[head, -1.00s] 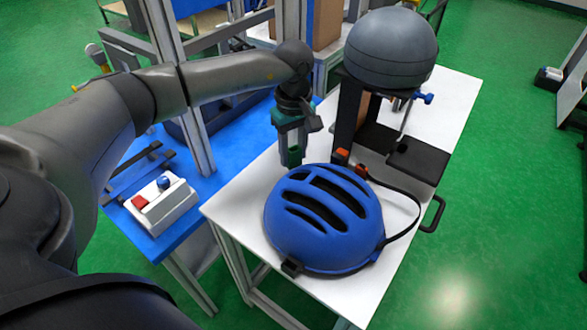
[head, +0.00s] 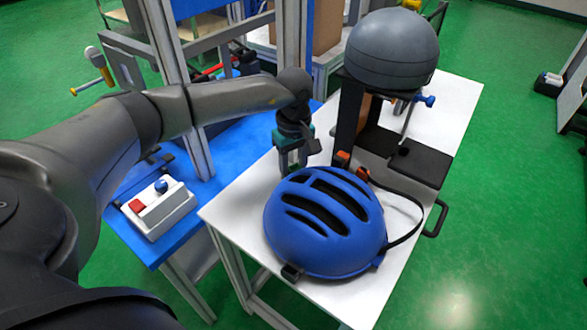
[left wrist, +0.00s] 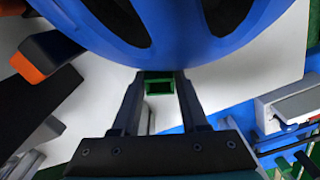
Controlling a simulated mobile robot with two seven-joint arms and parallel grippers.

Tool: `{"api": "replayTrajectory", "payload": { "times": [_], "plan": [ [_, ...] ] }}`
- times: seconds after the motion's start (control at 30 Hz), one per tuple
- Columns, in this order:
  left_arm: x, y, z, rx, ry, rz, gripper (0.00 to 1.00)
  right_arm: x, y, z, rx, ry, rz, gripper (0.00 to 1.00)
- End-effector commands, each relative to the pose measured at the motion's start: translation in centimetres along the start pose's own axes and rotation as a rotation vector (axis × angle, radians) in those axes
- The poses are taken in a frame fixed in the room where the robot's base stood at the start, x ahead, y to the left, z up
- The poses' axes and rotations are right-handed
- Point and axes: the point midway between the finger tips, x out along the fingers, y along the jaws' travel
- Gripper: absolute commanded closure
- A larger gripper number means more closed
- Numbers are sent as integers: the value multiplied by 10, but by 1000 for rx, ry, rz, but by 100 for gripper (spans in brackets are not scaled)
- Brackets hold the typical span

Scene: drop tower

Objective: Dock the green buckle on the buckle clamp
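A blue helmet (head: 322,250) lies on the white table, its black strap curving along its right side. My left gripper (head: 291,168) points down just behind the helmet's far left edge. In the left wrist view, the green buckle (left wrist: 159,86) sits between the fingertips of my left gripper (left wrist: 166,78), close to the helmet shell (left wrist: 165,40); its hold looks closed. The buckle does not show clearly in the head view. Black parts with orange ends (head: 342,158) stand just beyond the helmet; I cannot tell which is the buckle clamp. My right gripper is not in view.
A grey dome (head: 392,45) sits on a black stand with a dark base plate (head: 419,166). A white button box (head: 160,207) rests on the blue table (head: 215,172). An aluminium post (head: 182,90) rises near my left arm. The white table's left part is clear.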

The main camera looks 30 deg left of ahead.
Motion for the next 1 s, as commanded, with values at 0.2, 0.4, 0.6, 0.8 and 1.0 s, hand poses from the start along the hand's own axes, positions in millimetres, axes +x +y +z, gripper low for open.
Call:
{"api": "replayTrajectory", "payload": {
  "times": [0.2, 0.4, 0.6, 0.8, 1.0],
  "plan": [
    [0, 0, 0, 0, 0, 0, 33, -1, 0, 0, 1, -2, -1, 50],
    [0, 0, 0, 0, 0, 0, 26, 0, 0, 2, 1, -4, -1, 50],
    [-2, 0, 0, 0, 0, 0, 26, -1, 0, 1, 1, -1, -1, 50],
    [-20, 0, 0, 1, 1, 1, 26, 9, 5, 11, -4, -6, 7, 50],
    [-47, 0, 0, 1, 1, 2, 26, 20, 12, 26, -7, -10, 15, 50]
  ]
}}
